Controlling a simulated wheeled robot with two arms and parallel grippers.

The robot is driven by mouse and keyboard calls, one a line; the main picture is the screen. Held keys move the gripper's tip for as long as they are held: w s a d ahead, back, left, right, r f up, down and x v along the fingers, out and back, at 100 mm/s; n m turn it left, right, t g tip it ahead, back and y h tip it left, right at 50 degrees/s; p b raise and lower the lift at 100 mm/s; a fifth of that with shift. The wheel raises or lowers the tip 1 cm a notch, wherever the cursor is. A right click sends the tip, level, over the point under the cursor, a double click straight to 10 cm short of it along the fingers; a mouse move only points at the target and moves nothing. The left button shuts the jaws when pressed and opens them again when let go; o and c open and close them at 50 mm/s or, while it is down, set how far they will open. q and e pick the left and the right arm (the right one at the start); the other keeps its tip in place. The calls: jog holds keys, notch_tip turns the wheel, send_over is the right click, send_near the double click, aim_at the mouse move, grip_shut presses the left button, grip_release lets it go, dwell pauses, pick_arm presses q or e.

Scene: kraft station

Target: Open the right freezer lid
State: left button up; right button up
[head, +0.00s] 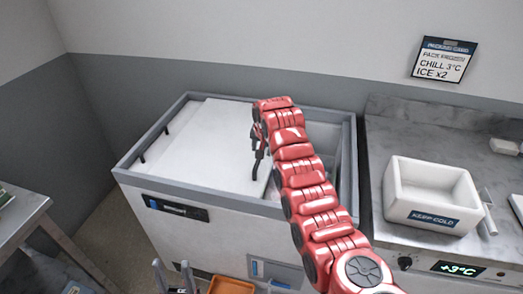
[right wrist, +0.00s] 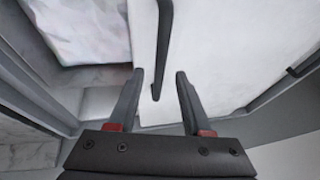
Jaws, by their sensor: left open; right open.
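The chest freezer (head: 184,100) has white sliding lids. The right lid (head: 232,135) lies toward the left, over much of the left lid. The freezer's right side is open, partly hidden by my red right arm. My right gripper (right wrist: 160,74) is open, with its fingers on either side of the lower end of the right lid's black handle (right wrist: 164,40); contact cannot be told. In the head view the right gripper is mostly hidden by its wrist, over the lid. My left gripper (head: 172,265) is open and empty, low in front of the freezer.
Right of the freezer is a counter (head: 385,150) with a white KEEP COLD bin (head: 432,190). A metal table (head: 22,222) stands at the left. An orange tray (head: 232,286) is low in front. White bags (right wrist: 80,32) show inside the opening.

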jog(key=p+v, duration=1)
jog(key=v, duration=0.5)
jog(key=shift+p, duration=0.35)
jog(key=shift+f, duration=0.15)
